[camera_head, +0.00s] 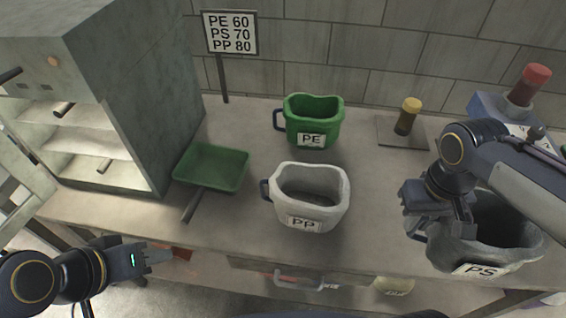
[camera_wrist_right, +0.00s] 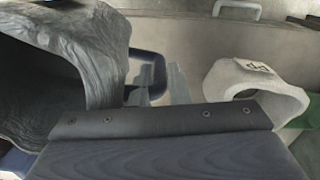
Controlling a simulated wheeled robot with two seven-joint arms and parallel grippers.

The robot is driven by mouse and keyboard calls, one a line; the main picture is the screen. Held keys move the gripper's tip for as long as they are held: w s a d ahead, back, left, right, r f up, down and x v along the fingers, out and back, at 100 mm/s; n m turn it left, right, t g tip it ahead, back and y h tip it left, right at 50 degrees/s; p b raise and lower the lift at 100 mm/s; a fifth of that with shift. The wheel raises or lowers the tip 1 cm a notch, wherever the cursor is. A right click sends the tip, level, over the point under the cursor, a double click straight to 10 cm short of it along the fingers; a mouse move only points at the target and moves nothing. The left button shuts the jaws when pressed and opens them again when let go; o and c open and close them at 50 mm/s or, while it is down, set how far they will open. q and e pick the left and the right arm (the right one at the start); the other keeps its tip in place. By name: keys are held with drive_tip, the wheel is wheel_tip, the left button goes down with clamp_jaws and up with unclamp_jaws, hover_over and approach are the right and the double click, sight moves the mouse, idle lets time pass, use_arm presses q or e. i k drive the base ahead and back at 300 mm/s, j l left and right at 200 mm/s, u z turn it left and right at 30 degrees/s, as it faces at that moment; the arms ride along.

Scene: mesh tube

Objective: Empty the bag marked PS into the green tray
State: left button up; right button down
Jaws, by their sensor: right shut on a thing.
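The dark grey bag marked PS (camera_head: 482,268) stands at the right end of the bench, its mouth facing up and partly hidden by my right arm. My right gripper (camera_head: 428,226) is at its left side, shut on the bag's blue handle (camera_wrist_right: 157,62). In the right wrist view the fingers (camera_wrist_right: 160,85) are at the handle, beside the bag's wall (camera_wrist_right: 105,50). The green tray (camera_head: 212,168) lies empty left of the middle, its handle pointing to the front. My left gripper (camera_head: 158,258) is empty near the bench's front edge; its finger gap is unclear.
The white bag marked PP (camera_head: 310,212) stands between the tray and the PS bag. The green bag marked PE (camera_head: 314,112) is behind it. A grey oven-like box (camera_head: 150,110) stands left of the tray. A sign (camera_head: 230,34) reads PE 60, PS 70, PP 80.

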sight(221, 169)
drive_tip(key=k, duration=0.9)
